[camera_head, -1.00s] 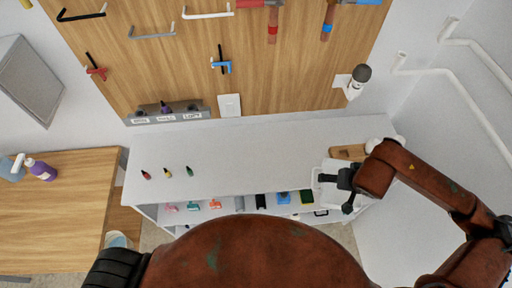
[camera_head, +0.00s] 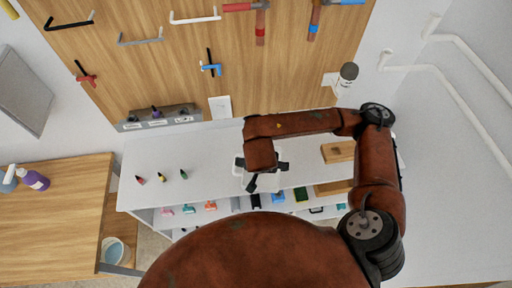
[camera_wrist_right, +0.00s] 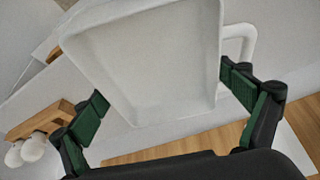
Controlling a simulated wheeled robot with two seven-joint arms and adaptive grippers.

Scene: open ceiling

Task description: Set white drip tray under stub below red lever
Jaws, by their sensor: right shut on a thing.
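My right gripper (camera_head: 262,172) is shut on the white drip tray (camera_wrist_right: 145,60), which sits between its green-padded fingers in the right wrist view. In the head view the tray (camera_head: 266,184) is mostly hidden under my right arm, above the front part of the white counter. I cannot tell its exact height. I cannot make out a red lever with a stub below it. A small red-and-black T-shaped tool (camera_head: 86,79) hangs on the wooden wall board. My left gripper is not in view.
The white counter (camera_head: 215,150) is largely clear, with several small bottles (camera_head: 161,177) at its left. A wooden block (camera_head: 338,152) lies at its right. Shelves with small items run below the front edge. White pipes (camera_head: 420,68) run along the right wall.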

